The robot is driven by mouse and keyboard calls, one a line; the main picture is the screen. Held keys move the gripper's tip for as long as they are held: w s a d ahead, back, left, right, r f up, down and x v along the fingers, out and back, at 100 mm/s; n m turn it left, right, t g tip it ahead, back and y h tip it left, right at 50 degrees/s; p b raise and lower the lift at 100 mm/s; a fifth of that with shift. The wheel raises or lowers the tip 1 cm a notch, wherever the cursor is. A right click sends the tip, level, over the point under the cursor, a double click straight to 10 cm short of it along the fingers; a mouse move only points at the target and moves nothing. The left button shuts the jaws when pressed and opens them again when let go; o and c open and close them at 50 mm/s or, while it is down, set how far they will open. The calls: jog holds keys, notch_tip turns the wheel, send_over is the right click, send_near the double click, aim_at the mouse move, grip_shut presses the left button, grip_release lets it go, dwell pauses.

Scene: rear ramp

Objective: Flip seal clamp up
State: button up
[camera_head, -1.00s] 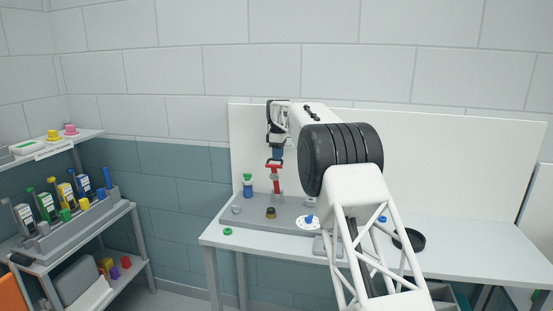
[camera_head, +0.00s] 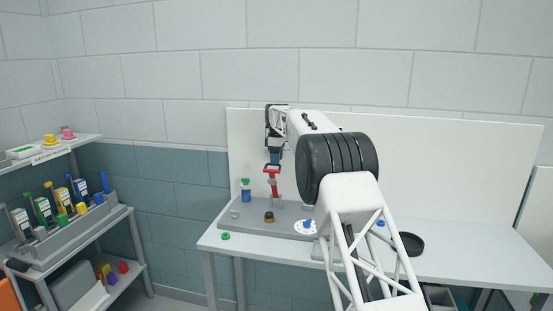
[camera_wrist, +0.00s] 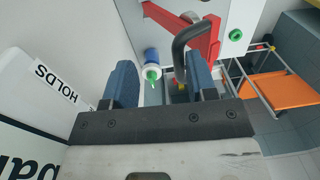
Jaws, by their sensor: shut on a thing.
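The seal clamp (camera_head: 274,185) is red and stands upright at the back of the grey base on the table, below my gripper (camera_head: 274,158). In the wrist view, its red arm (camera_wrist: 205,38) runs across the top, with a dark bent handle (camera_wrist: 183,48) reaching down between my blue fingers. My gripper (camera_wrist: 162,70) is shut on this handle, which lies close to the right finger. The exact contact is hard to see.
A blue-and-white bottle with a green top (camera_head: 245,190) stands left of the clamp and shows close to the fingers in the wrist view (camera_wrist: 151,66). A brass-coloured knob (camera_head: 269,217) and white dial (camera_head: 305,227) sit in front. A white panel (camera_head: 450,170) stands behind.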

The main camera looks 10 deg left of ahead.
notch_tip(320, 180, down, 2)
jog(key=shift+w+d+f, duration=0.1)
jog(key=shift+d+f, duration=0.05)
jog(key=shift+f, duration=0.05)
notch_tip(320, 180, up, 10)
dwell(0.4)
jog(key=shift+w, duration=0.1)
jog(key=shift+r, duration=0.1)
